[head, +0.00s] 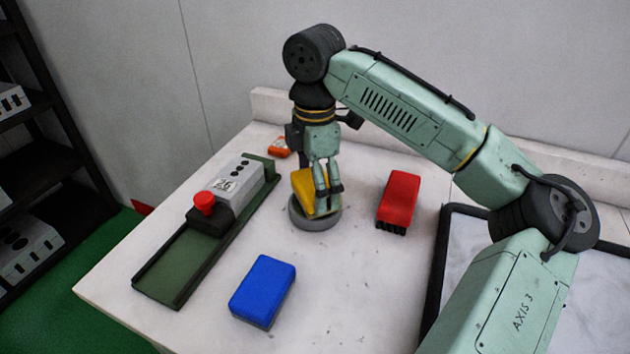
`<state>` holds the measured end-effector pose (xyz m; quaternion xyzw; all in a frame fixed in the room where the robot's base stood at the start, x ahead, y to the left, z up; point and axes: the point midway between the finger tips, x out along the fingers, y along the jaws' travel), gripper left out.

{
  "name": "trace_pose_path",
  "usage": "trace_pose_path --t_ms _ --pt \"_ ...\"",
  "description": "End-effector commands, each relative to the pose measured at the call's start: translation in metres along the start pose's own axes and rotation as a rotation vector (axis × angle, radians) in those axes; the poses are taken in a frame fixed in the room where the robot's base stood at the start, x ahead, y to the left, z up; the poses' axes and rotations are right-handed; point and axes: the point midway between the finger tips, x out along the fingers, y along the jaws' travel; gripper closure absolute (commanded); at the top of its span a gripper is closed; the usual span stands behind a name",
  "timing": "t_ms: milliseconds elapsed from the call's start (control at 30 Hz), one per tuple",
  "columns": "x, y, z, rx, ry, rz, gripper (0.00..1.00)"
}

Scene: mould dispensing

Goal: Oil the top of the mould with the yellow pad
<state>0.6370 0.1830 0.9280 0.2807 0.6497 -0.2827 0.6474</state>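The yellow pad (302,194) is at the round grey dish (314,221), tilted, with its lower end over the dish. My gripper (328,190) points down at the pad, its two fingers close together and overlapping the pad's right side. The fingers hide part of the pad, and I cannot tell whether they clamp it. The mould appears to be the grey block (224,197) marked 26, with dark holes on top. It sits at the far end of a green rail (186,262), left of my gripper and apart from it.
A red button (204,202) stands on a dark base beside the block. A blue pad (262,289) lies in front, a red pad (399,197) right of the dish. A small orange item (279,147) lies behind. A black-framed tray (437,270) is at right; shelves (62,120) stand left.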

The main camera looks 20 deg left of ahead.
Motion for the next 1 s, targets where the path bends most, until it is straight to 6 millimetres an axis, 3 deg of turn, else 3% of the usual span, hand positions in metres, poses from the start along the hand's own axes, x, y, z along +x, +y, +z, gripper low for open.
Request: trace_pose_path --t_ms 33,633,1000 --pt "-0.009 0.000 0.000 -0.001 0.001 0.001 0.39" --pt "-0.056 0.000 0.000 0.001 -0.001 0.003 0.39" --pt "-0.060 0.000 0.000 0.001 -0.001 0.003 0.39"
